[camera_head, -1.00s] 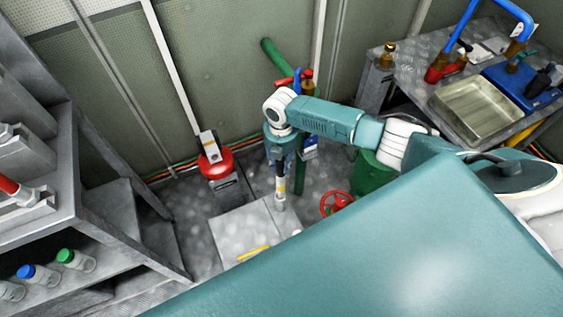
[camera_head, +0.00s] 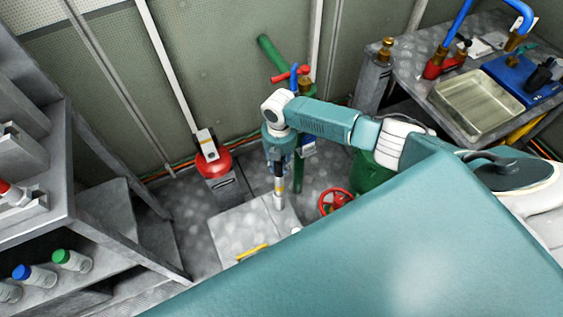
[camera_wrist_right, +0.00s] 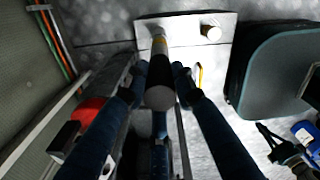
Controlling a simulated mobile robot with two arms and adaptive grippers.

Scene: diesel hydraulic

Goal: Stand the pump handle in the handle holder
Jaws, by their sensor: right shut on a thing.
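The pump handle (camera_head: 279,186) is a slim rod with a dark upper end, a yellow band and a pale lower end. My right gripper (camera_head: 279,156) is shut on it and holds it roughly upright, pointing down over a grey plate (camera_head: 229,231). In the right wrist view the handle (camera_wrist_right: 160,92) lies between the dark fingers, and its far end overlaps the light plate (camera_wrist_right: 185,22). A short pale round stub (camera_wrist_right: 211,33) stands on that plate; I cannot tell whether it is the handle holder. Contact between handle and plate is unclear. My left gripper is not in view.
A red-topped unit (camera_head: 213,162) stands left of the handle. A red valve wheel (camera_head: 334,201) is to its right. A yellow bar (camera_head: 252,253) lies at the plate. Grey shelving (camera_head: 125,235) with bottles is at left; a metal bench (camera_head: 440,100) with a tray is at right.

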